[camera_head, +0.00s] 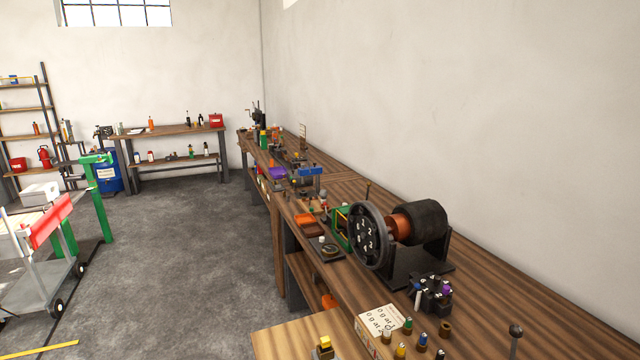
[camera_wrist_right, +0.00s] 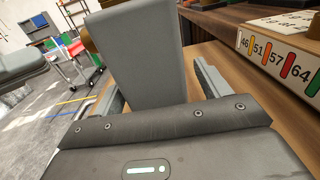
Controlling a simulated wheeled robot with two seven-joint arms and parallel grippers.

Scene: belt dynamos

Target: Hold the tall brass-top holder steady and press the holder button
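In the head view a small dark piece with a yellow top (camera_head: 324,345) stands at the bottom edge on a lighter wooden surface; I cannot tell if it is the brass-top holder. My right gripper (camera_wrist_right: 158,74) shows in the right wrist view with its fingers apart. A large grey block (camera_wrist_right: 142,55) rises between or just beyond the fingers, with a gap on its right side. A brass-coloured round part (camera_wrist_right: 86,38) shows partly behind its left edge. I cannot tell what the block belongs to. No button is clearly seen.
The long workbench (camera_head: 480,300) carries a dynamo with a numbered wheel (camera_head: 368,236), a dark knob cluster (camera_head: 432,292), a labelled card box (camera_head: 379,321) and several small coloured-top pieces. In the right wrist view a number-labelled box (camera_wrist_right: 285,50) stands to the right.

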